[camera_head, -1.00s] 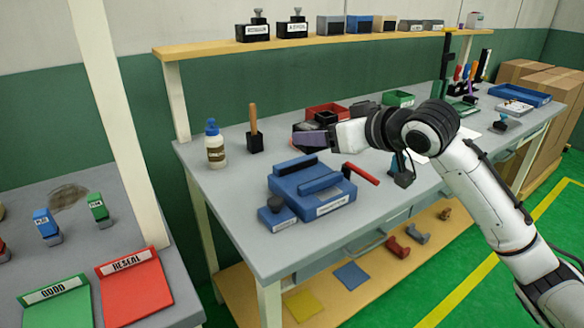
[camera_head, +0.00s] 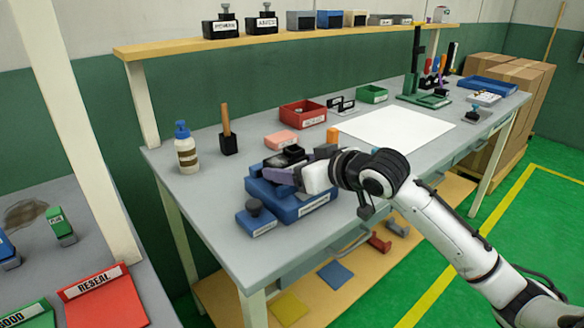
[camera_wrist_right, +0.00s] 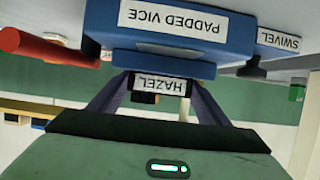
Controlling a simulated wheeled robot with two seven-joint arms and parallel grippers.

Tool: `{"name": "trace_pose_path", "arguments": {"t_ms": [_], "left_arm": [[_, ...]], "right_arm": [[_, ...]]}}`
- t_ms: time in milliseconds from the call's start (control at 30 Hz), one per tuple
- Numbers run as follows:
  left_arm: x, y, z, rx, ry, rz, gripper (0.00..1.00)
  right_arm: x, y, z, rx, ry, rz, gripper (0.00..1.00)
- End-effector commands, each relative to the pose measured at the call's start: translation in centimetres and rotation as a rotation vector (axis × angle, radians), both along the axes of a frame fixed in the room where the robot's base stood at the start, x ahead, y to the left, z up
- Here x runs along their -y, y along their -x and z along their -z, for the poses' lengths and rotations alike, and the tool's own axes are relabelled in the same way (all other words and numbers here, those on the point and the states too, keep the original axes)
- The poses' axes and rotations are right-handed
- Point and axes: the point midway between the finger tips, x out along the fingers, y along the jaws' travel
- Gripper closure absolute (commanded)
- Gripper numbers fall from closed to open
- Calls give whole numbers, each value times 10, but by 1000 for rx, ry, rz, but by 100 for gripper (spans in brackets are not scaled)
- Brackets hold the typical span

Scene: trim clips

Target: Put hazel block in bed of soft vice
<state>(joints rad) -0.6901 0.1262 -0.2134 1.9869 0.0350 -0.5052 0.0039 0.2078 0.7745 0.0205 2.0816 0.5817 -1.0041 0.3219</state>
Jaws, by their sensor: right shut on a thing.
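The blue vice (camera_head: 305,207) stands at the near left of the bench in the head view. Its label in the upside-down wrist view reads PADDED VICE (camera_wrist_right: 190,32). My right gripper (camera_head: 277,172) is over the top of the vice. In the wrist view the right gripper (camera_wrist_right: 160,88) is shut on the hazel block (camera_wrist_right: 160,84), a dark block with a white HAZEL label. The block is close against the vice's blue jaw. Whether it rests on the bed cannot be told, as the bed is hidden. My left gripper is not in view.
A blue SWIVEL piece (camera_head: 256,222) with a dark knob stands beside the vice. A pink block (camera_head: 282,140), a red bin (camera_head: 303,115) and a wooden-handled tool (camera_head: 227,130) are behind. A glue bottle (camera_head: 186,150) stands left. A white sheet (camera_head: 395,125) lies right.

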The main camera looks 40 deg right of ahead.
Motion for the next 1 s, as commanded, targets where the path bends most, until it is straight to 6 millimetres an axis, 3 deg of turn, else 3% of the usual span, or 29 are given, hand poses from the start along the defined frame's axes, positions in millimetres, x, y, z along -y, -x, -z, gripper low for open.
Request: {"name": "trace_pose_path", "arguments": {"t_ms": [233, 267, 367, 733, 867, 1000], "left_arm": [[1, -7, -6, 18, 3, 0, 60], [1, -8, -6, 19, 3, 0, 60], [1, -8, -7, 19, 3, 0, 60], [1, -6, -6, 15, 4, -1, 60], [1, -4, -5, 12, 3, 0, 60], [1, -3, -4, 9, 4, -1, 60]], "right_arm": [[0, 0, 0, 2, 0, 0, 56], [0, 0, 1, 0, 0, 0, 28], [0, 0, 1, 0, 0, 0, 11], [0, 1, -2, 0, 1, 1, 11], [2, 17, -8, 1, 4, -1, 11], [4, 45, -19, -1, 4, -1, 11]]}}
